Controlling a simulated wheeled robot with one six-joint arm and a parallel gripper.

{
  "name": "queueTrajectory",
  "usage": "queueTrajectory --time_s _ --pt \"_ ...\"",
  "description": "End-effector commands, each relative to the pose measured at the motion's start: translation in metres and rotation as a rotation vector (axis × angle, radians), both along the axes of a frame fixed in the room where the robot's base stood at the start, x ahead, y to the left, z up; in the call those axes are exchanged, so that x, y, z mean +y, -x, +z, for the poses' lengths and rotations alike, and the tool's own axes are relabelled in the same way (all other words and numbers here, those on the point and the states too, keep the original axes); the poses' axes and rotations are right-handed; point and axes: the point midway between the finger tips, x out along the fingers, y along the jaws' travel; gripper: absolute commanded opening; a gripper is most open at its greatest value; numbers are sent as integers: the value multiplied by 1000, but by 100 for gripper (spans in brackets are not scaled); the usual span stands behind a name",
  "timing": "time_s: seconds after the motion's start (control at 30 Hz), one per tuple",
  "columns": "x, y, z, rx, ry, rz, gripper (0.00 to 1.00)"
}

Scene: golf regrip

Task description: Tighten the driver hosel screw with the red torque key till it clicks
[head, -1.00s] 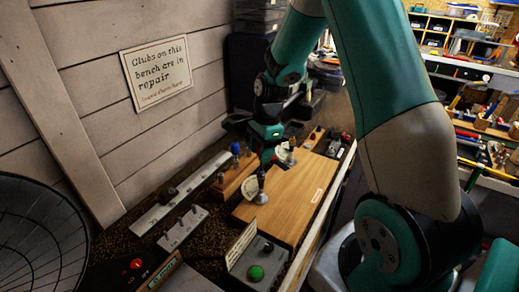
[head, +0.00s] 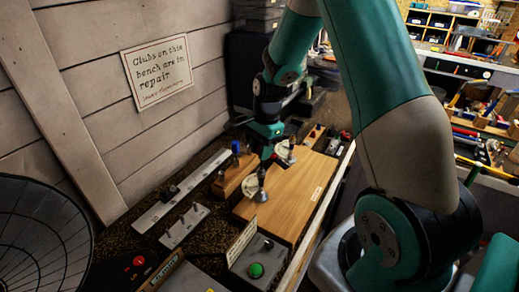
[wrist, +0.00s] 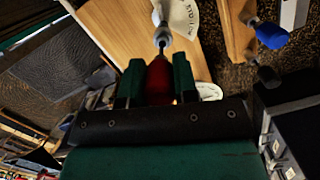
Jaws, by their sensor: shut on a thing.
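My gripper (wrist: 158,82) is shut on the red torque key (wrist: 159,80), whose red body sits between the two green fingers in the wrist view. The key's thin end points at a silver metal piece (wrist: 163,38), and the two look lined up; I cannot tell how deep the key sits. In the head view my gripper (head: 265,158) is right above this silver piece (head: 260,196), which stands on the wooden board (head: 290,205). The driver hosel screw itself is hidden. A white printed dial (wrist: 180,18) lies beside the silver piece.
A wooden block (head: 233,176) holds a blue-handled tool (head: 235,148) left of the board. A box with a green button (head: 256,270) stands in front. Grey metal rails (head: 160,207) lie at the left.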

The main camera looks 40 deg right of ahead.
Motion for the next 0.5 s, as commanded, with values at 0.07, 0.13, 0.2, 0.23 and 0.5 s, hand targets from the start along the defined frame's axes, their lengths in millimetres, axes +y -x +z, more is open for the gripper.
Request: queueTrajectory --time_s 0.07,0.13,0.2,0.23,0.5 --pt "0 1 2 1 1 -124 0" --pt "0 1 1 1 1 -215 0" --pt "0 1 1 1 1 -274 0" --pt "0 1 0 2 1 -290 0" --pt "0 0 0 1 1 -304 0"
